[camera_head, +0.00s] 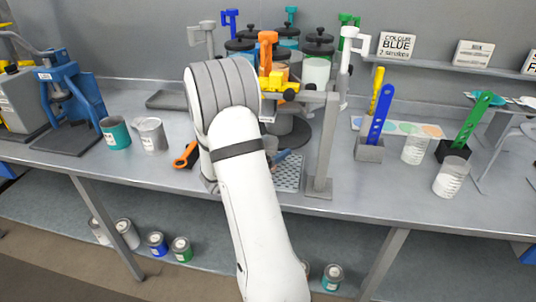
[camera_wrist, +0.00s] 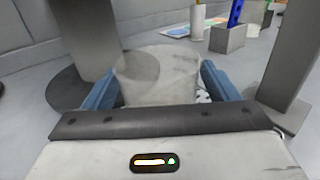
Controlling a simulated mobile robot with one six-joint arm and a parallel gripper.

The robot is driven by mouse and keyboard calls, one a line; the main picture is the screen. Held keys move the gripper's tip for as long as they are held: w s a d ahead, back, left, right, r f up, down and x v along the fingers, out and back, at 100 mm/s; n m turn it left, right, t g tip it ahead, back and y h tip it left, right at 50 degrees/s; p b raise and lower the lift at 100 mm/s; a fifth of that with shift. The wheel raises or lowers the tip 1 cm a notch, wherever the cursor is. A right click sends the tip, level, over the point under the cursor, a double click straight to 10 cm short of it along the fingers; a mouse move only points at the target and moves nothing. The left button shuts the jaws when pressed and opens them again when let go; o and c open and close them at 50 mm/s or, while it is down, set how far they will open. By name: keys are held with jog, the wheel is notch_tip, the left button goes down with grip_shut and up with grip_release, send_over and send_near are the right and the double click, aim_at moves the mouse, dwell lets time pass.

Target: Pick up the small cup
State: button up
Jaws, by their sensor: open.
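A pale, see-through small cup (camera_wrist: 165,72) stands between the two blue fingers of my gripper (camera_wrist: 160,90) in the wrist view. The fingers are open, one on each side of the cup. I cannot tell whether either finger touches it. The cup's lower part is hidden behind the gripper's dark front edge.
A grey post (camera_head: 322,150) stands close right of the gripper. Two clear beakers (camera_head: 415,149) (camera_head: 451,178) stand farther right, near a blue spatula (camera_head: 380,116) in a block. Left are a teal can (camera_head: 116,133), a grey can (camera_head: 151,134) and a blue press (camera_head: 70,95).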

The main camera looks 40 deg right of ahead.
jog(key=shift+d, duration=0.2)
jog(key=shift+c, duration=0.6)
jog(key=c, duration=1)
jog(key=shift+r, duration=0.1)
